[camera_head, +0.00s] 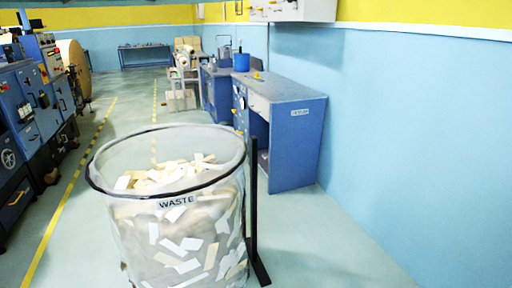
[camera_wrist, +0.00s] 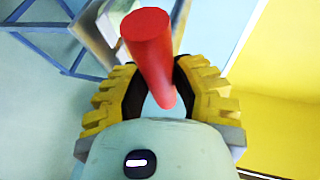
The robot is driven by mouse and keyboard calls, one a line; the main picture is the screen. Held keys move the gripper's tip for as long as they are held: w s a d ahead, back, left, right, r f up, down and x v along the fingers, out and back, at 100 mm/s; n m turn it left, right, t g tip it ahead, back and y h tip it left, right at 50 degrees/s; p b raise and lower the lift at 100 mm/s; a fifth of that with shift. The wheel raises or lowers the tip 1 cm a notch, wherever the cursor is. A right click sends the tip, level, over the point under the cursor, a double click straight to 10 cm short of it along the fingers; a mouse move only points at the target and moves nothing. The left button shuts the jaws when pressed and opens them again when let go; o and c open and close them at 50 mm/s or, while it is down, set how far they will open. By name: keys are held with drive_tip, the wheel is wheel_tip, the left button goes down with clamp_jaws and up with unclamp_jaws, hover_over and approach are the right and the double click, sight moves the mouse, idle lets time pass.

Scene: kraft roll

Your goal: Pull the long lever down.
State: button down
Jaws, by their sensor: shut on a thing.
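In the wrist view, a red round bar (camera_wrist: 148,38), which looks like the handle of the long lever, runs between the two fingers of my gripper (camera_wrist: 158,82). The yellow ribbed pads with dark inner faces stand on either side of it, and my gripper is shut on it. The bar's blunt end faces the camera. Where the lever joins its mount is hidden. Neither my gripper nor the red handle shows in the head view.
A clear waste bin (camera_head: 180,235) full of paper scraps stands in front, with a black post (camera_head: 254,205) beside it. A blue desk (camera_head: 297,150) stands by the right wall. A white wall box (camera_head: 300,10) is above. Blue machines (camera_head: 30,110) line the left; the aisle is clear.

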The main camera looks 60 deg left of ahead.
drive_tip(key=shift+f+b, duration=1)
drive_tip(key=shift+f, duration=1.05)
drive_tip(key=c, duration=1)
unclamp_jaws()
drive_tip(key=shift+a, duration=0.1)
drive_tip(key=shift+o, duration=1.4)
drive_tip(key=shift+r, duration=0.3)
drive_tip(key=shift+r, duration=0.2)
drive_tip(key=v, duration=1.2)
drive_tip(key=shift+f, duration=0.25)
